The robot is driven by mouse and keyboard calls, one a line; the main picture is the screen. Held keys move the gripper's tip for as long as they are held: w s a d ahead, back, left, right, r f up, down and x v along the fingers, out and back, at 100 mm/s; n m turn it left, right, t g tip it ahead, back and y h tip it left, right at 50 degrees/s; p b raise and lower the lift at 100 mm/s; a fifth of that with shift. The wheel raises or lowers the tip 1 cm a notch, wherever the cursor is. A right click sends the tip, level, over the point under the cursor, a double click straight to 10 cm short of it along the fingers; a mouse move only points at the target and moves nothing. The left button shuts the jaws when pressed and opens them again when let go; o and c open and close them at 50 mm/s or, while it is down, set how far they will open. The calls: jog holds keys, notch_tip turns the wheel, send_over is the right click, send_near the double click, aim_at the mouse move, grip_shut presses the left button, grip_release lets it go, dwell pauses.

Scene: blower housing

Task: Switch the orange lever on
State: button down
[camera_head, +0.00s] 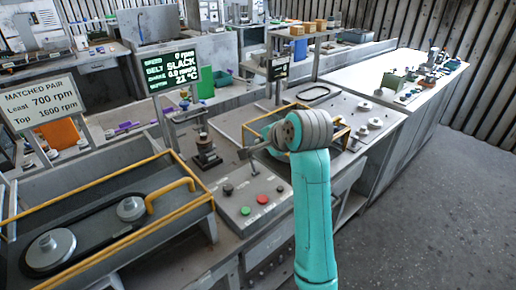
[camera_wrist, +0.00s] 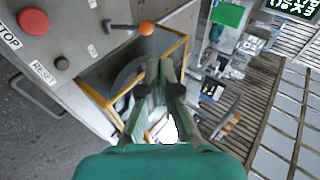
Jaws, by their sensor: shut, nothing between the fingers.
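The orange lever knob (camera_wrist: 146,28) shows in the wrist view at the end of a short dark rod on the grey control panel (camera_wrist: 83,50). The rod points right, toward the yellow-framed guard.
A red button (camera_head: 262,199), a green button (camera_head: 245,211) and a black knob (camera_head: 227,189) sit on the panel. The wrist view shows the red stop button (camera_wrist: 33,21) and reset button (camera_wrist: 62,64). Yellow guard rails (camera_head: 172,190) flank the panel. The display (camera_head: 170,68) reads SLACK, 0 rpm.

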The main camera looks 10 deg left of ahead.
jog(key=shift+r+v, duration=0.15)
jog(key=shift+v, duration=1.15)
jog(key=shift+r+v, duration=0.2)
jog(key=shift+v, duration=1.15)
jog(key=shift+w+a, duration=0.2)
